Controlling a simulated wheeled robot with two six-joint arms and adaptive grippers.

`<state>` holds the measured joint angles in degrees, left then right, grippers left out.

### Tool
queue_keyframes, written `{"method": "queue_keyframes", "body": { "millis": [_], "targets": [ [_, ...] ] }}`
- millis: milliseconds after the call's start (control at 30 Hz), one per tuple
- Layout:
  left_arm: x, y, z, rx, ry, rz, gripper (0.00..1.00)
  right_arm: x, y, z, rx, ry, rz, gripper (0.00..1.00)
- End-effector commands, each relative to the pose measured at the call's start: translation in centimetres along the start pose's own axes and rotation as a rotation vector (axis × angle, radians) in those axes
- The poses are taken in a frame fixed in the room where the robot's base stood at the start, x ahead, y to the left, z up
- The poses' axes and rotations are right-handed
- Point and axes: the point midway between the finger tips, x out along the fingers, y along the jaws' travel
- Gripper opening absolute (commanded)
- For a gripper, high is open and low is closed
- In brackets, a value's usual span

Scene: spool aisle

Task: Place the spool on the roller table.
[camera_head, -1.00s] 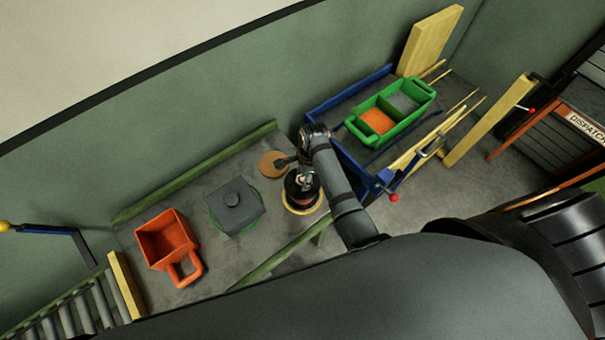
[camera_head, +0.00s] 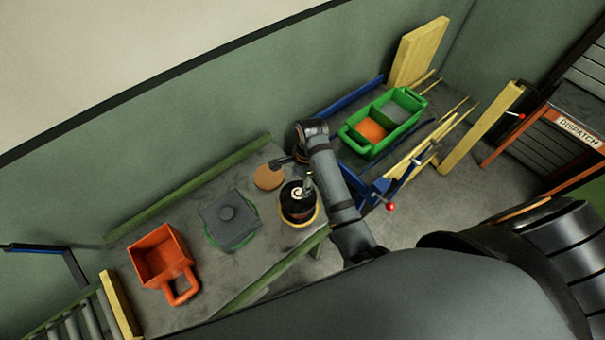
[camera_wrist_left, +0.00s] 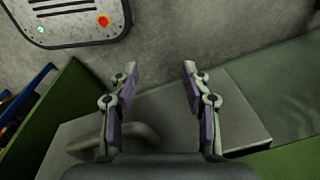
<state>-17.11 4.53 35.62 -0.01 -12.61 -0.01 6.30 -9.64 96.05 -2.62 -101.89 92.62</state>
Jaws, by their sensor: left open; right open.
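A black spool (camera_head: 298,212) stands upright on a yellow ring at the right end of the grey bench in the head view. My right gripper (camera_head: 307,186) is open at the spool's top, partly covering it; whether it touches cannot be told. Rollers of a roller table (camera_head: 75,318) show at the lower left, behind a yellow end board. My left gripper (camera_wrist_left: 160,70) is open and empty in the left wrist view, over a grey block (camera_wrist_left: 238,115); it is not in the head view.
The grey bench holds an orange bin (camera_head: 160,258), a grey square plate (camera_head: 228,220) on a green ring, and a tan disc (camera_head: 268,177). Green rails edge the bench. A green divided crate (camera_head: 380,125) sits in a blue frame. A dispatch table (camera_head: 575,125) stands far right.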

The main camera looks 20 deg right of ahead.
Motion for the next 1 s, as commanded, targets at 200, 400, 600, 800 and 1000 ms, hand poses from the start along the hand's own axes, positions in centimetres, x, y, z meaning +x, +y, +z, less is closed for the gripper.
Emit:
{"method": "queue_keyframes", "body": {
  "millis": [200, 400, 600, 800, 1000],
  "targets": [
    [1.0, 0.1, 0.2, 0.0, -0.001, 0.0, 0.48, -4.5, -0.1, 0.0, 0.0, 0.0, -0.003, 0.65],
    [1.2, 0.1, 0.3, 0.0, -0.003, 0.0, 0.48, -6.3, 0.0, 0.0, 0.0, 0.001, -0.001, 0.65],
    [1.2, 0.1, 0.3, 0.0, -0.003, 0.0, 0.48, -6.5, 0.0, 0.0, 0.0, 0.001, 0.001, 0.65],
    [1.2, 0.0, 0.3, 0.0, -0.004, -0.001, 0.48, -6.4, 0.0, 0.0, 0.0, 0.001, 0.001, 0.65],
    [1.2, 0.0, 0.3, 0.0, -0.002, -0.001, 0.48, -6.4, 0.0, 0.0, 0.0, 0.001, 0.001, 0.65]
  ]
}}
